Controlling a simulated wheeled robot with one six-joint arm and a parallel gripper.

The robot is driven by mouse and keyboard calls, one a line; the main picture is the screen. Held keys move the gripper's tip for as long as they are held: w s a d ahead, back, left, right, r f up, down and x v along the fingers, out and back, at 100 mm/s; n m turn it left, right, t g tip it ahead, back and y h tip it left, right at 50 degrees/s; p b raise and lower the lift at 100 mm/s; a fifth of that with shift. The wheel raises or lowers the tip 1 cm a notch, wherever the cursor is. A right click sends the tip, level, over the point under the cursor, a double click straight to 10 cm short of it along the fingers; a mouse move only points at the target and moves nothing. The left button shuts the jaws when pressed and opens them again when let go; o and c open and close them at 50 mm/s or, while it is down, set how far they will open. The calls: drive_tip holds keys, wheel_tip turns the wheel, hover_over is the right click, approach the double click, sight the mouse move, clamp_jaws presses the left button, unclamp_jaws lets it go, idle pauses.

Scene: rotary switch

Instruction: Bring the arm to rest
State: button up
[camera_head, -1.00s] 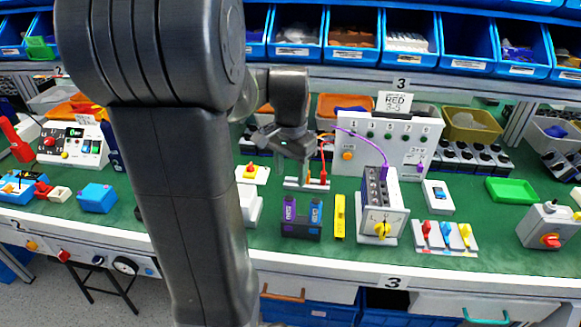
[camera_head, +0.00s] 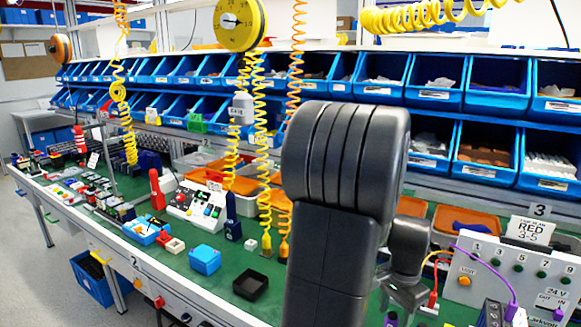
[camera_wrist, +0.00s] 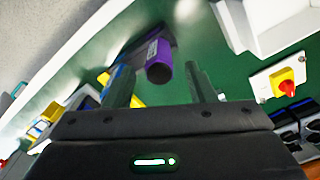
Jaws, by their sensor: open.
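My gripper (camera_head: 405,298) is at the lower right of the head view, low over the green bench, partly hidden by my arm. In the wrist view my gripper (camera_wrist: 157,72) shows two dark fingers standing apart. A purple cylinder (camera_wrist: 159,72) appears in the gap between them, beyond the gripper; I see no contact with either finger. The rotary switch's box (camera_head: 490,314) shows only its top at the bottom edge of the head view; its yellow knob is out of frame there.
A white panel (camera_head: 512,268) with a purple cable stands right of my gripper. In the wrist view a red knob on a yellow-and-white base (camera_wrist: 283,82) lies at right. Coiled yellow hoses (camera_head: 262,150) hang left of my arm. Blue bins (camera_head: 495,85) line the back.

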sight(392, 324)
wheel_tip(392, 324, down, 5)
drive_tip(key=shift+f, duration=0.1)
drive_tip(key=shift+r+p, duration=0.3)
drive_tip(key=shift+r, duration=0.2)
